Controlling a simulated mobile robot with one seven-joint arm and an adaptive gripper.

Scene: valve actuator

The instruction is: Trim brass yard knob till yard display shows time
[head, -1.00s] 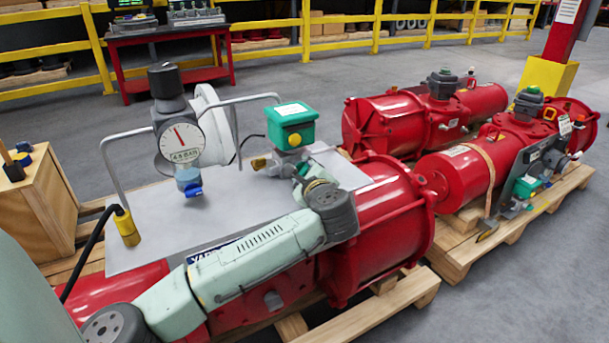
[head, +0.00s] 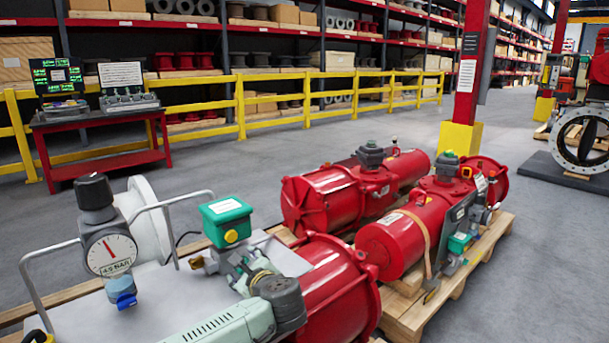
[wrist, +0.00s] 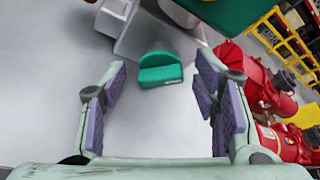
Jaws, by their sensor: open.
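A small brass-coloured knob (head: 197,262) sticks out at the left of a unit with a green cover (head: 227,220) and a yellow button. I take it for the brass yard knob. My gripper (wrist: 163,76) is open and empty, just below and right of that unit in the head view. In the wrist view a small teal block (wrist: 160,70) shows between its purple-padded fingers, apart from them. The brass knob cannot be made out there. A dark screen with green text (head: 58,78) stands on the red bench at the back left; its writing is too small to read.
Red actuators (head: 395,240) lie on pallets at right. Grey floor is clear behind.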

